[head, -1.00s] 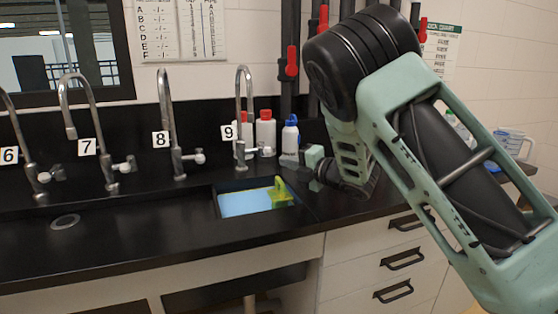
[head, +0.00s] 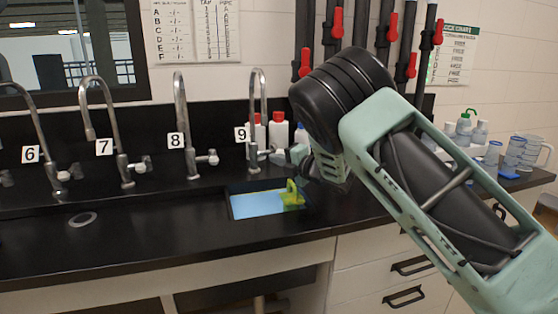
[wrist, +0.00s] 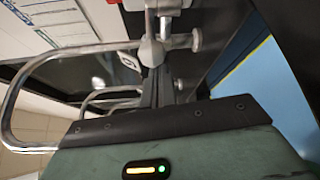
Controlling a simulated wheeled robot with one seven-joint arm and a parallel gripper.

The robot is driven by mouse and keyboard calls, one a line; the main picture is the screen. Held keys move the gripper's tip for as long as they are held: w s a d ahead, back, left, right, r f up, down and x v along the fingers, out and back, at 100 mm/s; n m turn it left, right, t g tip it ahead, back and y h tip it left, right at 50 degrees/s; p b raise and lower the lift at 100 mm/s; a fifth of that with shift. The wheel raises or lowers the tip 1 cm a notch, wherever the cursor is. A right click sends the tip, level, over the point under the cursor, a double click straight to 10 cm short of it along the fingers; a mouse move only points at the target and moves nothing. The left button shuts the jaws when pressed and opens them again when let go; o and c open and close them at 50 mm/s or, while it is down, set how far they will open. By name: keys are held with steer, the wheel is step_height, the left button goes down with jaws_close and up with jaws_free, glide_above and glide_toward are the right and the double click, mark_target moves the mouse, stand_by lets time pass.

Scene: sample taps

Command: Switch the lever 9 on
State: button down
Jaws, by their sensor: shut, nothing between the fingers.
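The tap labelled 9 (head: 258,100) stands behind the sink, with a chrome gooseneck spout. Its small lever (head: 264,152) sticks out to the right at its base. In the wrist view the tap body (wrist: 152,52) shows just beyond my fingers. My gripper (head: 280,157) is shut and empty, right beside the lever on its right. In the wrist view my gripper's fingers (wrist: 163,88) point at the tap body; I cannot tell whether they touch it. The number plate 9 (head: 241,134) is left of the tap.
A sink with blue water (head: 255,205) and a yellow-green object (head: 292,196) lies below the tap. Taps 8 (head: 182,110), 7 and 6 stand to the left. Bottles (head: 278,130) stand behind tap 9. Jugs and bottles are at far right.

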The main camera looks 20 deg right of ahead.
steer(key=shift+d+n+g+y, duration=0.3)
steer(key=shift+d+n+y, duration=0.1)
